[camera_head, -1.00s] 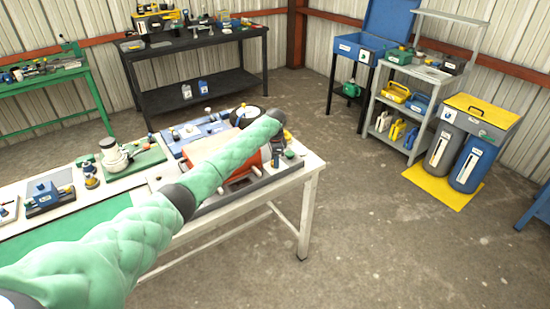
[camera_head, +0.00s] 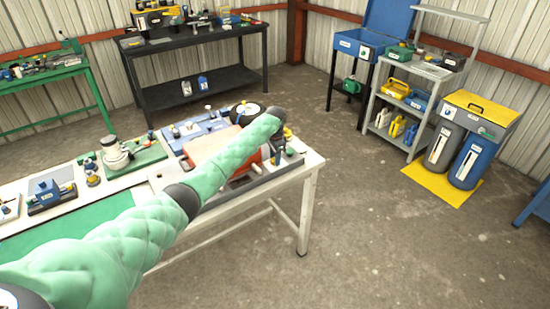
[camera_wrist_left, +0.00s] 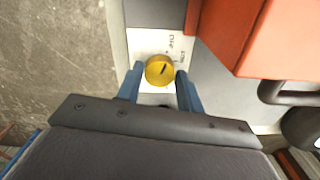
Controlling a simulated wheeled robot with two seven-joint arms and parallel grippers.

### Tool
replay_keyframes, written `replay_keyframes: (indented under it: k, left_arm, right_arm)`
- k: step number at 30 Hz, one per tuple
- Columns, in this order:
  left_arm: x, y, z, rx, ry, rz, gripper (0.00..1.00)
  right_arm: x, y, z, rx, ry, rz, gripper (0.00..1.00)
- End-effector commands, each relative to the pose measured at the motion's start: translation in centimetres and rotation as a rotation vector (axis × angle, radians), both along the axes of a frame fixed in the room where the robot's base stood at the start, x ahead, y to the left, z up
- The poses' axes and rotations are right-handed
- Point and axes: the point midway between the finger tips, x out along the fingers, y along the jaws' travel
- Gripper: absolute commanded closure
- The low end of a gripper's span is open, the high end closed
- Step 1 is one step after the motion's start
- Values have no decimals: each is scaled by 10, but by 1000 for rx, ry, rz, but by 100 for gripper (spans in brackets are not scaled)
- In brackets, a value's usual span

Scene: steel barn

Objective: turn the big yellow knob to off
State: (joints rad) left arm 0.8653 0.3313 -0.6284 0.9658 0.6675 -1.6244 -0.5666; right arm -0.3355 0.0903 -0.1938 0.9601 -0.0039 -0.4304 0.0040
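The yellow knob (camera_wrist_left: 159,70) is round with a short dark slanted mark on its face. It sits on a white plate (camera_wrist_left: 147,44) with "OFF" printed above and to the right of the knob, plus smaller lettering that I cannot read. My left gripper (camera_wrist_left: 160,75) has its two blue fingers apart, one on each side of the knob, with what look like narrow gaps. In the head view my left gripper (camera_head: 277,156) points down at the right end of the white table (camera_head: 312,165); the knob cannot be made out there. My right gripper is not in view.
An orange-red block (camera_wrist_left: 285,35) with a dark handle (camera_wrist_left: 285,92) stands right of the knob. The bench also holds a blue device (camera_head: 52,192) and a green-based device (camera_head: 130,158). Open concrete floor (camera_head: 390,240) lies right of the table.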

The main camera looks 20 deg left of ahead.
Motion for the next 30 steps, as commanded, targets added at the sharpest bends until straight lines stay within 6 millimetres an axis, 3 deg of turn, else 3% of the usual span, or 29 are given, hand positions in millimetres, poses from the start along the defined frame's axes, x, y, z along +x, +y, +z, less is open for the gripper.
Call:
replay_keyframes:
  k: [2, 14, 16, 19, 30]
  left_arm:
    - [0, 0, 1, 0, 0, 0, 46]
    - [0, 0, 5, 0, 1, -1, 46]
    - [0, 0, 12, -1, -1, -1, 46]
    - [0, 1, 27, 0, -1, -1, 46]
    - [1, 0, 71, 0, 0, -1, 46]
  right_arm:
    - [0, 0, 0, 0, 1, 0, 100]
    - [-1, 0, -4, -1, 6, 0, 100]
    - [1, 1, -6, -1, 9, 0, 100]
    - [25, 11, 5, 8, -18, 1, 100]
    - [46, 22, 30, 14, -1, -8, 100]
